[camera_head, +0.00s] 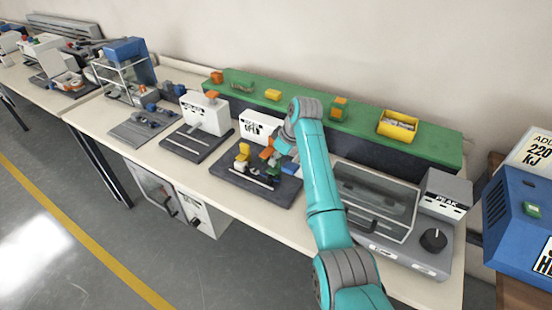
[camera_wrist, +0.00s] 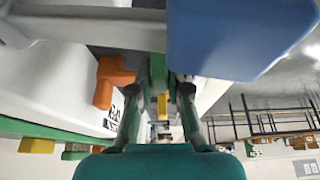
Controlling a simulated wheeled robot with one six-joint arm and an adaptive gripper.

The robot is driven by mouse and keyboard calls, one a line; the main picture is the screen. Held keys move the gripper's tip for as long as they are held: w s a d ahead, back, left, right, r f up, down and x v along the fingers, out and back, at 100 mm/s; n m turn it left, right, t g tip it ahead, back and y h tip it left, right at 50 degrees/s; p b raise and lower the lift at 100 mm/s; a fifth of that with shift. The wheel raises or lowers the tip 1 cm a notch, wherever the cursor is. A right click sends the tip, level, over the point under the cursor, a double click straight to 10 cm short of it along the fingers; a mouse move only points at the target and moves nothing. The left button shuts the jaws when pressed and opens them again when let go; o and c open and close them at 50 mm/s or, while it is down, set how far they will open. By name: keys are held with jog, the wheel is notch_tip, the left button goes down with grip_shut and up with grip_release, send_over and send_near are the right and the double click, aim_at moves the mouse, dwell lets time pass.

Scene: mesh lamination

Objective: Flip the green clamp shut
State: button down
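In the head view, a dark fixture plate (camera_head: 227,178) on the bench carries small yellow, orange, green and blue clamp parts. The green clamp (camera_head: 273,171) is at the plate's right part, mostly hidden by my gripper (camera_head: 283,153). In the wrist view, a narrow upright green piece (camera_wrist: 157,68) shows between the fingertips of my gripper (camera_wrist: 159,88), with a gap on each side. The fingers are apart. An orange clamp part (camera_wrist: 112,80) is left of the fingers, and a large blue part (camera_wrist: 235,35) is close at upper right. Whether a finger touches the green clamp cannot be told.
A white labelled box (camera_head: 259,126) stands behind the plate. A green-topped shelf (camera_head: 305,112) runs along the back, with a yellow bin (camera_head: 397,125). A clear-lidded machine (camera_head: 375,200) stands close right of the plate. Bare bench (camera_head: 225,192) lies along the front.

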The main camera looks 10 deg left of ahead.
jog(key=c, duration=1.1)
grip_release()
jog(key=shift+s+a+f, duration=0.1)
jog(key=shift+s+a, duration=0.05)
jog(key=shift+s, duration=0.15)
jog(key=shift+d+r, duration=0.25)
jog(key=shift+r, duration=0.35)
jog(key=v, duration=1)
jog(key=shift+d+r, duration=0.15)
jog(key=shift+r, duration=0.25)
